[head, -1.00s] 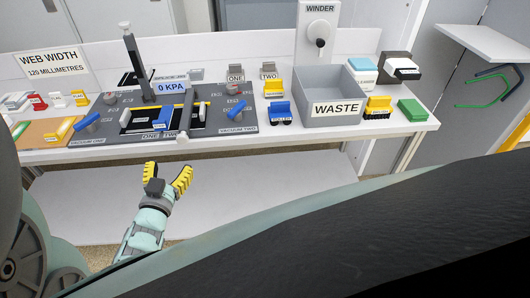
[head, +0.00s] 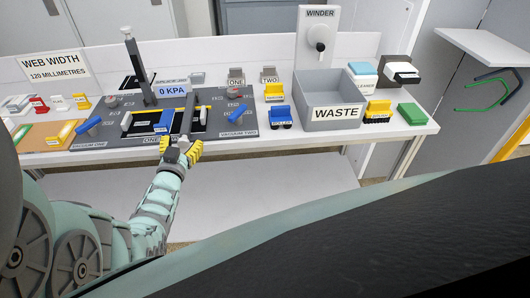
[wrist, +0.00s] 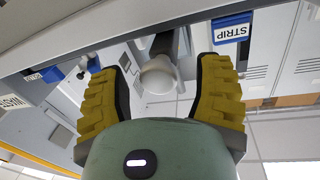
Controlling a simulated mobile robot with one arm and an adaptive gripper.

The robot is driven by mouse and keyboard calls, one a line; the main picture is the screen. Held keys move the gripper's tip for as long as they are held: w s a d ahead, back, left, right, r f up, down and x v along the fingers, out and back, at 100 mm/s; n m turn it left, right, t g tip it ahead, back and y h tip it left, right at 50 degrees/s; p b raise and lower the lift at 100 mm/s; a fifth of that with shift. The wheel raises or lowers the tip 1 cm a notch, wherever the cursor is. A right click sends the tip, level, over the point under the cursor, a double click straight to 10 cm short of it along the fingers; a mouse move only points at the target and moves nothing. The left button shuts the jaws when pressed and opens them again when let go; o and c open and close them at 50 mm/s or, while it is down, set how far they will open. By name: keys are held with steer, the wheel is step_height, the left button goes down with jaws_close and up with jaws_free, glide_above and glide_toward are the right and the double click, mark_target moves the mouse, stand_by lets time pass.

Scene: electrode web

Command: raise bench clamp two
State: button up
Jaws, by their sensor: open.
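A dark lever arm with a pale round knob (wrist: 158,76) shows in the wrist view, between my two yellow finger pads. I take it for bench clamp two, by the label at the bench front. In the head view its dark arm (head: 187,114) lies across the grey bench plate, and its knob end is hidden by my gripper. My gripper (head: 180,147) is open at the bench's front edge. Its fingers (wrist: 160,62) stand on both sides of the knob, with gaps visible. A blue strip block (head: 165,121) lies just left of the lever; its label shows in the wrist view (wrist: 232,29).
Blue vacuum handles stand left (head: 88,125) and right (head: 237,112) on the plate. A tall grey post (head: 139,68) rises behind, near the 0 KPA sign (head: 172,89). The blue roller (head: 280,118) and grey waste bin (head: 333,112) stand to the right.

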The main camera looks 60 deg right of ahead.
steer(key=shift+o, duration=0.3)
steer(key=shift+d, duration=0.2)
steer(key=shift+w, duration=0.1)
jaws_close()
